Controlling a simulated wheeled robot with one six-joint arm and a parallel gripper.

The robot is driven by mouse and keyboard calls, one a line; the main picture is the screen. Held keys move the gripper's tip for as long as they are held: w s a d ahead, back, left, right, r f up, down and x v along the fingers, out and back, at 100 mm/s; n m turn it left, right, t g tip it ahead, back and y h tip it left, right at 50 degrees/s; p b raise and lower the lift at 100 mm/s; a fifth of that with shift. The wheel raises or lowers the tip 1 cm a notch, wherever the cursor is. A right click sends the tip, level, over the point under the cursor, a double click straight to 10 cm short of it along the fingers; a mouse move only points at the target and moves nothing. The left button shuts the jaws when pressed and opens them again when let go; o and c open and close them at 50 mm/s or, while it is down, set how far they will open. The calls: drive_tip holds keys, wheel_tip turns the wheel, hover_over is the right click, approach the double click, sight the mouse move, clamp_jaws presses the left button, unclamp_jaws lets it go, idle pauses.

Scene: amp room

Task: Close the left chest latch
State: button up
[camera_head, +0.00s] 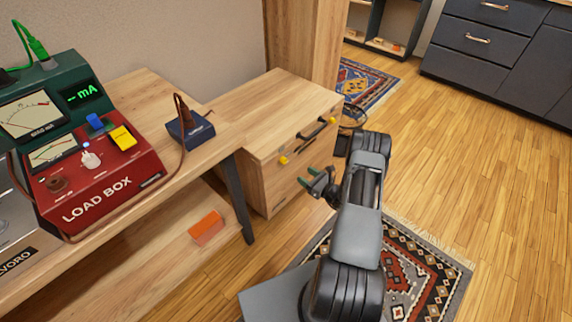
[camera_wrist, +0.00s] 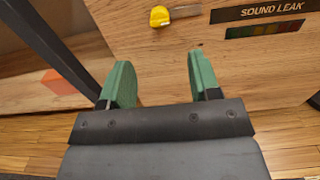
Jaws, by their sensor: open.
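The wooden chest (camera_head: 255,160) stands on the floor beyond the workbench. Its left latch is a small yellow piece (camera_head: 283,160) on the front face near the left corner. The same yellow latch (camera_wrist: 159,16) shows at the top of the wrist view, lying roughly flat to one side. A second yellow latch (camera_head: 332,120) sits on the right of the front. A dark handle (camera_head: 315,129) lies between them. My gripper (camera_head: 313,178) is open and empty, in front of the chest and below the left latch. Its green fingers (camera_wrist: 160,83) stand apart in the wrist view, not touching the latch.
The workbench (camera_head: 150,95) with a red load box (camera_head: 95,165) and a small blue box (camera_head: 190,129) is at left. Its dark leg (camera_head: 238,200) stands close to the chest. An orange block (camera_head: 207,229) lies on the lower shelf. Floor at right is clear around a patterned rug (camera_head: 425,270).

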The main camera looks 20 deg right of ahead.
sight(286, 162)
drive_tip(key=b+x, duration=0.2)
drive_tip(key=x, duration=0.9)
drive_tip(key=shift+w+a, duration=0.15)
drive_tip(key=shift+c, duration=0.5)
drive_tip(key=c, duration=0.8)
